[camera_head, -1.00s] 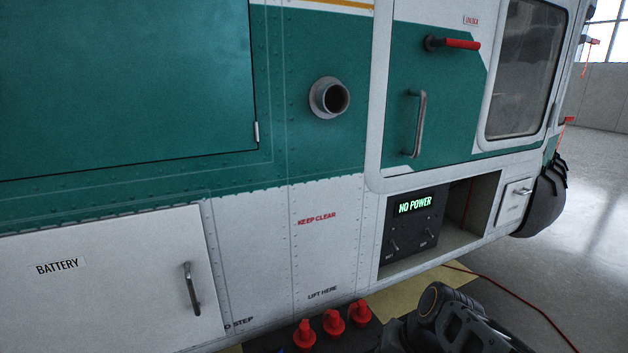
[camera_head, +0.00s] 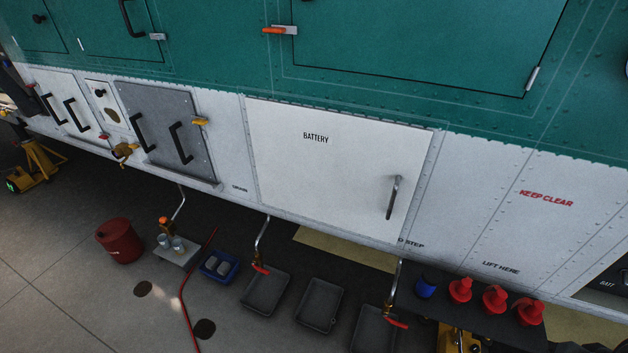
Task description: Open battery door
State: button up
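The battery door (camera_head: 310,180) is a white panel marked "BATTERY" in the lower white band of the helicopter's side. It looks closed and flush with the hull. Its grey upright bar handle (camera_head: 393,198) sits near the door's right edge. A hinge line seems to run along the door's top edge. My gripper is not in view in the head view, so its state and its distance from the handle are hidden.
Grey trays (camera_head: 319,306) stand on the floor below the door, with red-tipped pipes hanging above them. Red caps (camera_head: 494,297) and a blue cap (camera_head: 426,286) are at lower right. A red bucket (camera_head: 120,241) and a yellow jack (camera_head: 33,166) stand at left.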

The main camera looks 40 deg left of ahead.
aim_at(358, 175)
jog(key=u, duration=2.65)
